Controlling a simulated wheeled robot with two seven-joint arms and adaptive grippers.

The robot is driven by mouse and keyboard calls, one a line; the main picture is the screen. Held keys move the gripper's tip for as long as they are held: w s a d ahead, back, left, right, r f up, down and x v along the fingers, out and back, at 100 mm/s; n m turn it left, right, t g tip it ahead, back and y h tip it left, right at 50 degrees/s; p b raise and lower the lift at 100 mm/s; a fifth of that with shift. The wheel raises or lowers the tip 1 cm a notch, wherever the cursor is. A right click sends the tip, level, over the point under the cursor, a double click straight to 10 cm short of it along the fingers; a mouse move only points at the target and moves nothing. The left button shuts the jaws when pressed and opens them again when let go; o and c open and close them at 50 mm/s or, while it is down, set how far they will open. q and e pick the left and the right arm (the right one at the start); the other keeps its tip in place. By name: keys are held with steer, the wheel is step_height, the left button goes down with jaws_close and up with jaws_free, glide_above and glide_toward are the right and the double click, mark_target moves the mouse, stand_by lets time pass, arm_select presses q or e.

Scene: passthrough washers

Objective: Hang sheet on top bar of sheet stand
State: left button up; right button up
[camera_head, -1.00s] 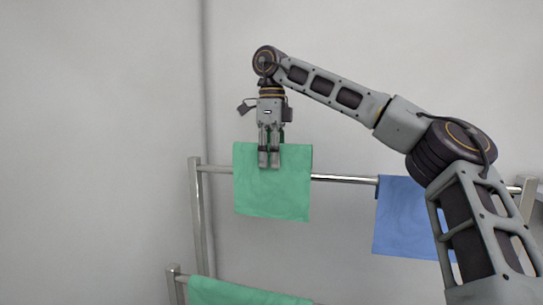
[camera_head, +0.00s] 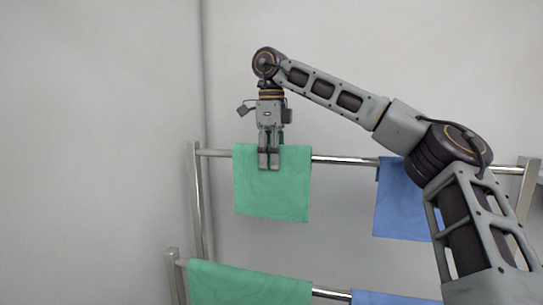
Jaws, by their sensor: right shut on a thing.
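A green sheet (camera_head: 271,197) hangs from my right gripper in front of the top bar (camera_head: 343,160) of the metal sheet stand (camera_head: 197,205). My right gripper (camera_head: 269,166) points down and is shut on the sheet's upper edge. The sheet's top edge is slightly above the bar's line and covers part of the bar. I cannot tell whether the sheet drapes over the bar or only hangs in front of it. My left gripper is not in view.
A blue sheet (camera_head: 402,203) hangs on the top bar at the right, partly behind my right arm. Another green sheet (camera_head: 245,285) and a blue one (camera_head: 392,299) hang on the lower bar (camera_head: 331,294). A plain wall stands behind.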

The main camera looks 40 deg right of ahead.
steer(key=shift+f, duration=0.5)
steer(key=o, duration=1)
steer(key=shift+o, duration=0.2)
steer(key=shift+r, duration=0.15)
